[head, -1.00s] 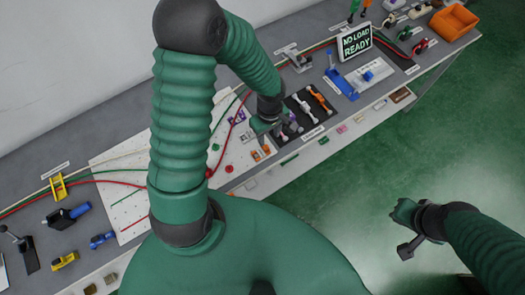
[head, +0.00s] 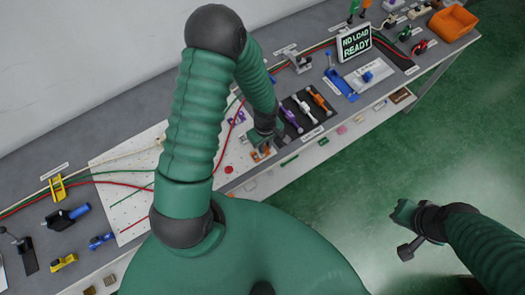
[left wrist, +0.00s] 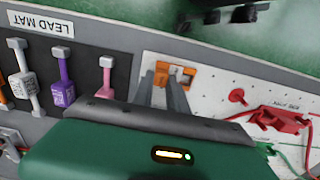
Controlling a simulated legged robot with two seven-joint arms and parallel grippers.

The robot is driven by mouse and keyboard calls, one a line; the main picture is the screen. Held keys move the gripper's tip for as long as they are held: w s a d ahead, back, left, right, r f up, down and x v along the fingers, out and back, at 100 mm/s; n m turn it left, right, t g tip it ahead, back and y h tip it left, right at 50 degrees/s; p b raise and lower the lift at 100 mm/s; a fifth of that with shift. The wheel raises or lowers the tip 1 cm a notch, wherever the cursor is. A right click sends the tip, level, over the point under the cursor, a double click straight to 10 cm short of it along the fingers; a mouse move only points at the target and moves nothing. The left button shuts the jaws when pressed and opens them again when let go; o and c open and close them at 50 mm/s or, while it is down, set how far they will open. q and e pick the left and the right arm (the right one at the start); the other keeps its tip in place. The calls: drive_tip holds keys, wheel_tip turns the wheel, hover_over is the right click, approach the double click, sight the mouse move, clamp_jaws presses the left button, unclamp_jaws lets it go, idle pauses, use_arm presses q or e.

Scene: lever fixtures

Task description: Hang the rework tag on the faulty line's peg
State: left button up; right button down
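My left gripper (head: 262,140) is over the front part of the bench, just left of the lead mat. In the left wrist view its two grey fingers (left wrist: 163,92) are apart, with nothing clearly held between them. Just beyond the fingertips is a small orange piece (left wrist: 176,76) with a pale block beside it; the orange also shows in the head view (head: 262,153). I cannot tell whether it is the rework tag. No peg is clearly identifiable. My right gripper (head: 408,228) hangs over the green floor, away from the bench; its finger opening is unclear.
The dark lead mat (head: 290,100) holds orange, white, purple and pink leads. A white perforated board (head: 112,200) carries red and green wires. A red clip (left wrist: 280,120) lies on it. A "NO LOAD READY" sign (head: 355,42) and orange bin (head: 454,22) stand farther right.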

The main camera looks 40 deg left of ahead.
use_arm(q)
clamp_jaws()
